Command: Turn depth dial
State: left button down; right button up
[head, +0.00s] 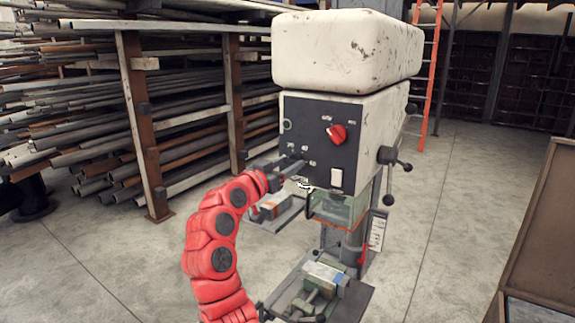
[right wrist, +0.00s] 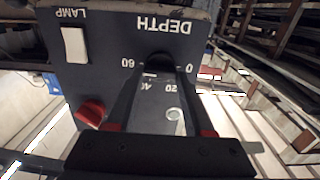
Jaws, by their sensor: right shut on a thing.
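The drill press has a dark control panel (head: 318,115) facing me in the head view. My right gripper (head: 297,168) is at the lower left of this panel, at the end of the red arm, and covers the depth dial there. In the right wrist view the panel appears upside down, with the word DEPTH and a scale from 0 to 60. The dark depth dial (right wrist: 159,60) sits between the fingertips of my right gripper (right wrist: 158,70), which is shut on it. The dial's pointer is not clear. My left gripper is not in view.
A red knob (head: 336,133) and a white lamp switch (head: 336,178) are on the same panel. A lever handle (head: 391,158) sticks out at the machine's right. A green vise (head: 325,278) stands below. Pipe racks (head: 140,120) stand behind at the left.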

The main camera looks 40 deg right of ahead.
grip_shut()
